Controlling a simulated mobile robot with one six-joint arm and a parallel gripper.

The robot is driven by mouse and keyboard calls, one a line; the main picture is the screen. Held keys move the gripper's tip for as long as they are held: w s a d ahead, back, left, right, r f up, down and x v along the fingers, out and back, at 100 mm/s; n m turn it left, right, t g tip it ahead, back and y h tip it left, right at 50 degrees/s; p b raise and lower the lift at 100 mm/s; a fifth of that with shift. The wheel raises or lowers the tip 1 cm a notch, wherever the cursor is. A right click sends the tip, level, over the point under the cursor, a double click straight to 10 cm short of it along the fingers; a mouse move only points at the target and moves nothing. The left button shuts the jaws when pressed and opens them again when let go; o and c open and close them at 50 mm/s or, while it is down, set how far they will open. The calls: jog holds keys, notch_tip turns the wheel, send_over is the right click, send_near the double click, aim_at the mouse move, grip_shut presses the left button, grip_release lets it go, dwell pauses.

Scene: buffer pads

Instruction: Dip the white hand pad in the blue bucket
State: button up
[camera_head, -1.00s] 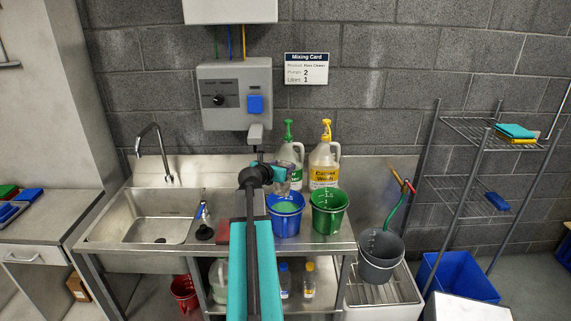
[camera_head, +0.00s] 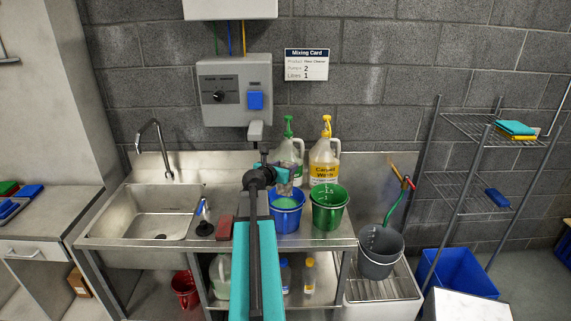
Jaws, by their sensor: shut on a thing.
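The blue bucket (camera_head: 288,222) stands on the steel counter, right of the sink, with pale green liquid showing in it. My gripper (camera_head: 283,178) is above the bucket's back rim. It is shut on a small pale thing (camera_head: 284,189), which looks like the white hand pad. The pad hangs over the bucket opening, partly hidden by my gripper. I cannot tell whether its lower edge touches the liquid.
A green bucket (camera_head: 329,212) stands close on the right. Jugs with a green pump (camera_head: 289,150) and a yellow pump (camera_head: 325,160) stand behind. A red block (camera_head: 225,228) lies left of my arm. A grey bucket (camera_head: 380,256) is lower right.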

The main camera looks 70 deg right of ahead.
aim_at(283, 193)
jog(key=shift+f+b, duration=0.55)
jog(key=shift+f, duration=2.6)
jog(key=shift+f+b, duration=2.45)
jog(key=shift+f, duration=0.3)
jog(key=o, duration=1.1)
jog(key=shift+a, duration=0.1)
jog(key=b+v, duration=0.4)
jog(key=v, duration=0.6)
jog(key=shift+a+r, duration=0.1)
jog(key=shift+a, duration=0.3)
jog(key=shift+b, duration=0.8)
